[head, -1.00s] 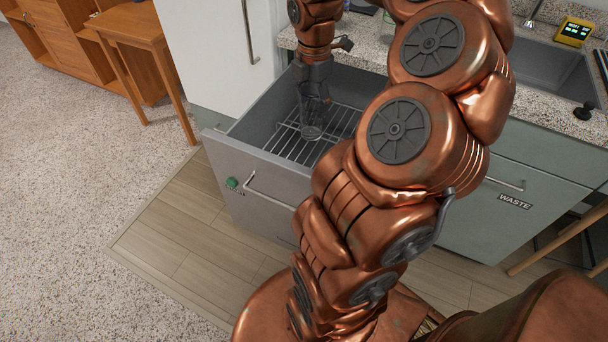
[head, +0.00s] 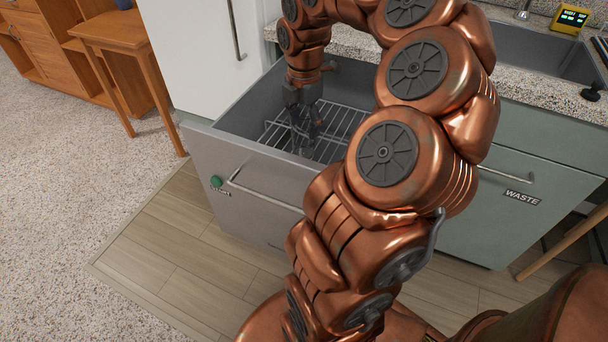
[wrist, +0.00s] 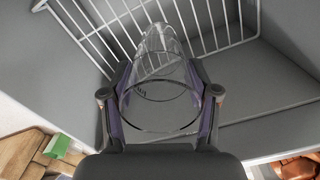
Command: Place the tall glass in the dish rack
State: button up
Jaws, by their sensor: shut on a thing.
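The tall glass (wrist: 160,88) is clear and sits between the two fingers of my gripper (wrist: 160,105) in the wrist view. My gripper (head: 304,118) is shut on it and points down inside the open drawer (head: 243,165). The glass shows only faintly in the head view. The dish rack (head: 335,122) is a white wire rack in the drawer; its bars also show in the wrist view (wrist: 205,28). The far end of the glass overlaps the bars in the wrist view. I cannot tell whether it touches them.
The drawer walls stand close around my gripper. A countertop with a sink (head: 540,48) and a yellow device (head: 572,17) lies at the right, above a cabinet marked WASTE (head: 522,197). A wooden table (head: 110,30) stands at the left on open floor.

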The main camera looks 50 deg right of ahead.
aim_at(304, 152)
jog(key=shift+f+b, duration=0.35)
jog(key=shift+f, duration=4.4)
jog(key=shift+f, duration=0.15)
jog(key=o, duration=1.5)
notch_tip(304, 152, up, 12)
jog(key=shift+r+p, duration=0.15)
jog(key=shift+p, duration=0.35)
